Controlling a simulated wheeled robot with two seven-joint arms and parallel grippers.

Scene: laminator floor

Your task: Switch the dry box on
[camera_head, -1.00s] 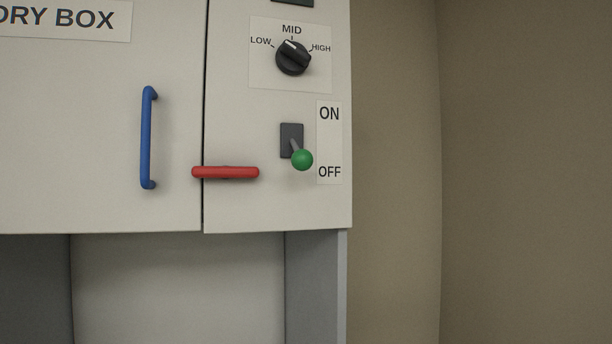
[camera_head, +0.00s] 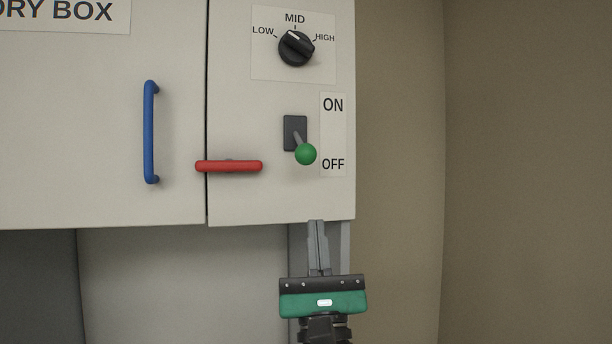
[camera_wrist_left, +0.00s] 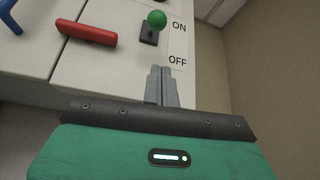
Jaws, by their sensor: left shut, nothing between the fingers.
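The dry box (camera_head: 60,130) is a pale cabinet with its name on a label at the upper left. Its switch is a lever with a green ball knob (camera_head: 306,154) on a dark plate (camera_head: 295,128). The lever tilts down toward OFF. The knob also shows in the left wrist view (camera_wrist_left: 157,19). My left gripper (camera_head: 317,224) is shut and empty, fingers pointing up, below the knob near the panel's lower edge. Its closed fingertips show in the left wrist view (camera_wrist_left: 161,70), apart from the knob. My right gripper is not in view.
A red latch handle (camera_head: 229,166) lies level across the door seam, left of the switch. A blue door handle (camera_head: 150,132) stands further left. A black dial (camera_head: 296,48) sits above, pointing between LOW and MID. Right of the box is bare wall (camera_head: 400,150).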

